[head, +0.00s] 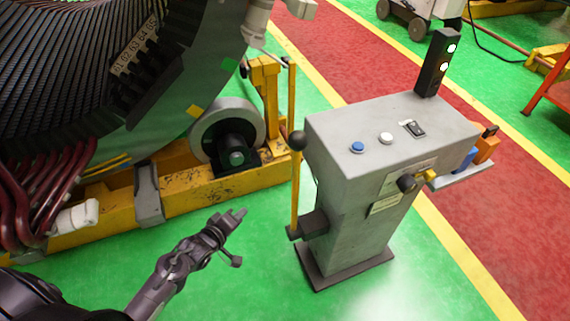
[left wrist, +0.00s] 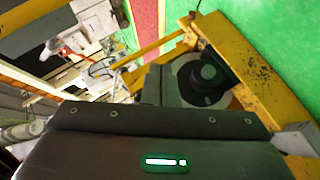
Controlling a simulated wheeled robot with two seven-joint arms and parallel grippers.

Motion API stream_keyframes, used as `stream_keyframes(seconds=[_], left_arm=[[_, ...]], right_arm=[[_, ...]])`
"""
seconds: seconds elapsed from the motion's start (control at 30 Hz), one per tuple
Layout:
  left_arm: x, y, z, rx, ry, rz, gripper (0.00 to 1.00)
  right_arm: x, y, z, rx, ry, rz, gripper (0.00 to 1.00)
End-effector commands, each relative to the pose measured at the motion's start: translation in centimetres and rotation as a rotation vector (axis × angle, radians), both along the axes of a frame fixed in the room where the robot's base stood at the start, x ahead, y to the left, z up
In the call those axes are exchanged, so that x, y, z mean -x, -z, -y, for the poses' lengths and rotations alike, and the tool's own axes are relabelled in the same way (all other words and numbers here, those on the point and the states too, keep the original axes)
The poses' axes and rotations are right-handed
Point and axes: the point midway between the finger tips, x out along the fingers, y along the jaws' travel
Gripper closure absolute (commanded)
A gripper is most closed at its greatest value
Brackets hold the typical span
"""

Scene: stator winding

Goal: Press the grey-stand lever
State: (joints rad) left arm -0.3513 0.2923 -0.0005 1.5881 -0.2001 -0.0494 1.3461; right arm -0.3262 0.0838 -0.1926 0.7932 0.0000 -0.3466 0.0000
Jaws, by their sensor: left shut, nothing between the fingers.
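The grey stand (head: 350,215) stands right of centre in the head view, upright on a dark base plate. In the left wrist view the gripper body (left wrist: 160,125) fills the bottom, and I cannot make out the lever there. My right gripper is not in view.
The stand's top has a blue button (head: 358,147), a white button (head: 386,138) and a switch (head: 414,129). A signal light (head: 436,62) rises behind. A yellow frame (head: 195,192) with a roller (head: 228,135) supports the large stator (head: 90,70). Green floor is open between frame and stand.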

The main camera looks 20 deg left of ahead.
Motion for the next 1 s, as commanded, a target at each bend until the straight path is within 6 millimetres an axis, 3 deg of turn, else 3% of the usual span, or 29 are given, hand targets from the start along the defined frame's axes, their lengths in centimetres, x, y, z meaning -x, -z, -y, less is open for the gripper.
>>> stream_keyframes(seconds=[0.03,0.1,0.2,0.3,0.4,0.57,0.87,1.0], left_arm=[[-1.4,-2.7,0.4,0.081,-0.005,0.066,1.0],[-2.5,-6.9,1.0,0.199,-0.005,0.137,1.0],[-3.2,-12.1,2.1,0.34,0.014,0.21,1.0],[-3.2,-15.9,3.2,0.444,0.043,0.254,1.0],[-3.0,-18.2,3.9,0.509,0.063,0.275,1.0],[-2.9,-19.4,4.2,0.544,0.073,0.285,1.0],[-3.0,-19.4,4.3,0.543,0.072,0.285,1.0],[-3.9,-19.4,4.6,0.544,0.073,0.285,1.0]], right_arm=[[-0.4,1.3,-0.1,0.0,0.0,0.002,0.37],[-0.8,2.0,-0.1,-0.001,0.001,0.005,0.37],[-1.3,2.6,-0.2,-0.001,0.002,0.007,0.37],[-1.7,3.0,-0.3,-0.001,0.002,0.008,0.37],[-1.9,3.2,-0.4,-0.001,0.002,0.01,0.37],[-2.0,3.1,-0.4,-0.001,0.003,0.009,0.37],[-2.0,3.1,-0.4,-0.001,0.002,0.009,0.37],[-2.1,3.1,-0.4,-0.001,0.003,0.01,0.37]])
